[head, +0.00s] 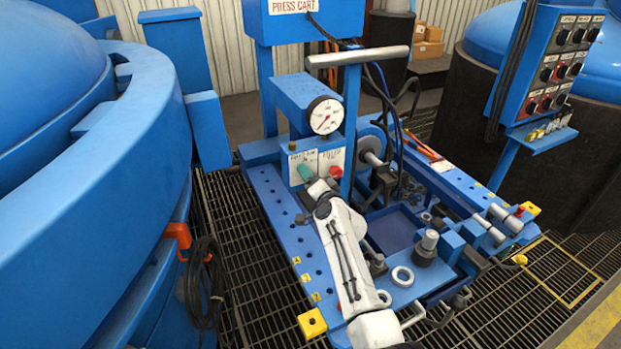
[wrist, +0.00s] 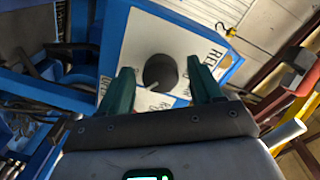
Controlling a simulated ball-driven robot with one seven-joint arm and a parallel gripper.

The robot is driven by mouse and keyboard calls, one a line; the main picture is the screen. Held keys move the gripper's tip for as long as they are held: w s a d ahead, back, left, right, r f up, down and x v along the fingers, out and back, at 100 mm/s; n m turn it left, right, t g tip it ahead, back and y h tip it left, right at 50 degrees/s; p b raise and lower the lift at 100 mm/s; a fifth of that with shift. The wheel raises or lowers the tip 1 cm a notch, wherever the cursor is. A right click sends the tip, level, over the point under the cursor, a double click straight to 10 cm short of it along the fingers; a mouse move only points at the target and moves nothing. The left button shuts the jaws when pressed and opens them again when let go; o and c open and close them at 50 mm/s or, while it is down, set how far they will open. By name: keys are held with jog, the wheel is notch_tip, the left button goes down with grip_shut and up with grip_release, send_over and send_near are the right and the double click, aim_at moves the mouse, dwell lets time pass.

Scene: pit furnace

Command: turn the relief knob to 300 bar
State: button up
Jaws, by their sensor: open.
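In the wrist view the relief knob (wrist: 160,72) is a dark round knob on a white plate (wrist: 150,37) with partly hidden lettering. A small light mark shows near its lower edge. The scale values cannot be read. My gripper (wrist: 159,65) is open, with one green finger on each side of the knob. A gap shows on the right; contact on the left cannot be told. In the head view my white arm reaches over the blue cart, and the knob cannot be made out. A round pressure gauge (head: 326,115) has a red needle; its numbers are too small to read.
A red knob or button (head: 335,172) sits on the panel below the gauge. A grey T-bar handle (head: 357,57) stands over the cart. Loose metal parts, including a ring (head: 402,276), lie on its deck. A large blue vessel (head: 110,190) stands close on the left.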

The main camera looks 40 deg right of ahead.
jog(key=p+v, duration=0.3)
jog(key=v, duration=0.7)
jog(key=shift+s, duration=0.4)
jog(key=shift+a, duration=0.1)
jog(key=s+a+f+n+g+y+p, duration=0.1)
jog(key=s+a+f+n+g+y, duration=0.2)
jog(key=s+a+f+n+g, duration=0.5)
jog(key=s+a+n+g+y+p, duration=0.1)
jog(key=s+a+n+g+y, duration=0.2)
jog(key=s+a, duration=0.65)
jog(key=s+r+n+g+h, duration=0.1)
jog(key=s+n+g, duration=0.2)
jog(key=s, duration=1.4)
jog(key=shift+s+r+n+g, duration=0.2)
jog(key=shift+r+n+g, duration=0.1)
jog(key=shift+g, duration=0.6)
